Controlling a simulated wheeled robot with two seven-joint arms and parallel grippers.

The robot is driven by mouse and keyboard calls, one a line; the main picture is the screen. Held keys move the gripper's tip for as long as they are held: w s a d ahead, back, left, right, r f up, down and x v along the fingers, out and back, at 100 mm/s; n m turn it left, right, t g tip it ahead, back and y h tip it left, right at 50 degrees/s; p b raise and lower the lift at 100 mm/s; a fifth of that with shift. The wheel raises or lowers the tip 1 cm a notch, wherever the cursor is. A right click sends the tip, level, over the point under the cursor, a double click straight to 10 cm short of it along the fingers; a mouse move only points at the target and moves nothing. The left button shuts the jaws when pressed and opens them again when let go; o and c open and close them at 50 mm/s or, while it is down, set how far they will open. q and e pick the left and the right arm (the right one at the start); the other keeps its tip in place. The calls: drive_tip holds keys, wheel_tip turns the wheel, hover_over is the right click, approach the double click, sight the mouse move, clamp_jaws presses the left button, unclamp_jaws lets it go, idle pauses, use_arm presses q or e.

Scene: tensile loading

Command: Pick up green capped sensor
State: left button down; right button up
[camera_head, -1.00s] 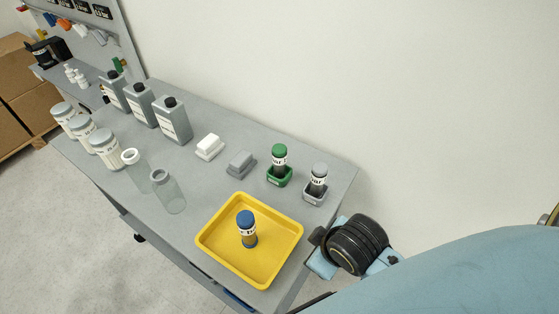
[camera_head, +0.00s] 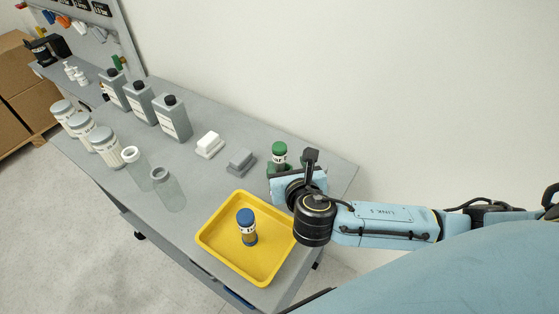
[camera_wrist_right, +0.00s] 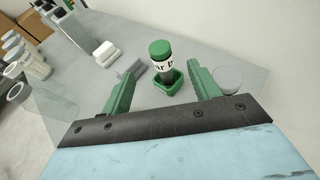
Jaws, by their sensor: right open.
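The green capped sensor (camera_head: 279,154) stands upright in its green holder on the bench. In the right wrist view the green capped sensor (camera_wrist_right: 161,57) shows its cap, white label and the square green holder (camera_wrist_right: 168,80). My right gripper (camera_head: 285,183) is just in front of it in the head view, and partly covers the holder. In the right wrist view the two green fingers of my right gripper (camera_wrist_right: 166,72) are spread apart, with the sensor seen between and beyond them. They look empty. My left gripper is not in view.
A yellow tray (camera_head: 209,243) holds a blue capped sensor (camera_head: 247,220). A grey block (camera_head: 241,162) and a white block (camera_head: 209,145) lie left of the green holder. Grey bottles (camera_head: 172,118), jars and clear vessels stand farther left. My right arm hides the grey capped sensor's place.

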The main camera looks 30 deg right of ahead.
sight(278, 147)
drive_tip(key=x, duration=0.7)
drive_tip(key=shift+w+f+b, duration=0.2)
drive_tip(key=shift+w+b, duration=0.05)
drive_tip(key=shift+b, duration=0.1)
drive_tip(key=shift+f+b+x, duration=0.2)
drive_tip(key=shift+x, duration=1.15)
drive_tip(key=shift+f+b+x, duration=0.15)
drive_tip(key=shift+f+x, duration=0.05)
drive_tip(key=shift+x, duration=1.1)
drive_tip(key=shift+s, duration=0.1)
drive_tip(key=c, duration=1.2)
